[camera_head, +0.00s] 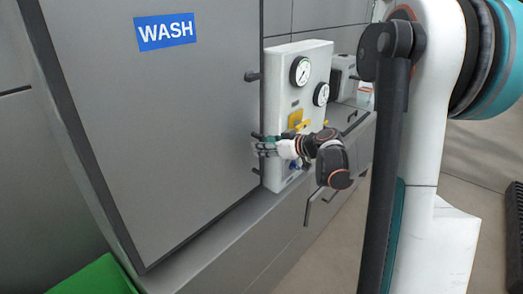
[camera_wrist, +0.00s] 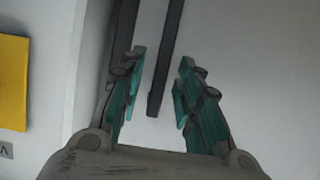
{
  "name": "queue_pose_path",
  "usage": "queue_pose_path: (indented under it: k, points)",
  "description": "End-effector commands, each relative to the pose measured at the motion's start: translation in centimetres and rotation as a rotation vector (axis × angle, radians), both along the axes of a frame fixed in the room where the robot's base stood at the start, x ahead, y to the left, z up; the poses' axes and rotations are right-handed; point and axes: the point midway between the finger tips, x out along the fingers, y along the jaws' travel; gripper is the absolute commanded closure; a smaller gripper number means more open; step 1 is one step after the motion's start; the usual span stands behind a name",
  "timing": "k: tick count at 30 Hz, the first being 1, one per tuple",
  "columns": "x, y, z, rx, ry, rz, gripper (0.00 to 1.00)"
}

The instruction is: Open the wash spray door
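The wash spray door (camera_head: 195,110) is a large grey panel with a blue WASH label (camera_head: 166,31); it looks shut in the head view. A dark handle bar (camera_wrist: 165,60) stands out near the door's right edge, with its upper mount (camera_head: 252,76) showing in the head view. My gripper (camera_head: 264,149) is at the lower part of the handle. In the wrist view my gripper (camera_wrist: 160,95) is open, with teal pads on both sides of the bar's lower end. Gaps show on both sides, so the pads look apart from the bar. The fingers partly hide the lower mount in the head view.
A white gauge panel (camera_head: 313,100) with dials and a yellow part stands just right of the handle, close behind my wrist. A grey ledge (camera_head: 235,235) runs below the door. A green object (camera_head: 97,277) is at lower left.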

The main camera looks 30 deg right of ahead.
Motion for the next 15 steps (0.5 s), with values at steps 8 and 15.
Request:
queue_pose_path:
  k: [8,15]
  points:
    - [1.33,0.51,-0.56,0.000,0.000,0.000,0.68]
    - [1.33,0.48,-0.54,0.000,0.000,-0.001,0.73]
